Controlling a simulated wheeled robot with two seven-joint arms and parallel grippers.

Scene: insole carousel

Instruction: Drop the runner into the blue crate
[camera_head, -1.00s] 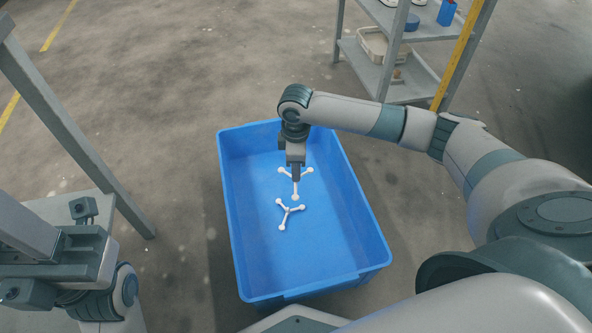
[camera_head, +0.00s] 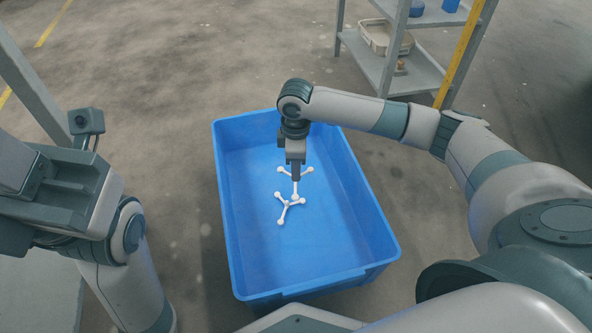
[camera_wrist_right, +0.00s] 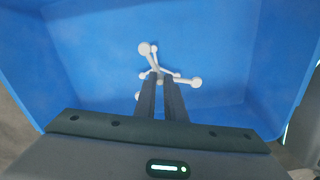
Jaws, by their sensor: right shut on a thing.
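My right gripper (camera_head: 295,177) points down over the blue crate (camera_head: 385,245). It is shut on a white three-armed runner (camera_head: 295,189) with round knobs at its ends. The held runner also shows at the fingertips in the right wrist view (camera_wrist_right: 184,81). A second, similar white runner (camera_head: 281,216) lies on the crate floor, partly overlapped in the picture by the held one. The crate stands on the floor, and its walls surround the runners in both views. My left arm is at the left edge, its fingers out of sight.
A grey metal shelf (camera_head: 420,82) with a yellow upright stands behind the crate at the upper right. It carries a light tray (camera_head: 378,38) and blue items. The crate's near part is empty, and the concrete floor left of it is clear.

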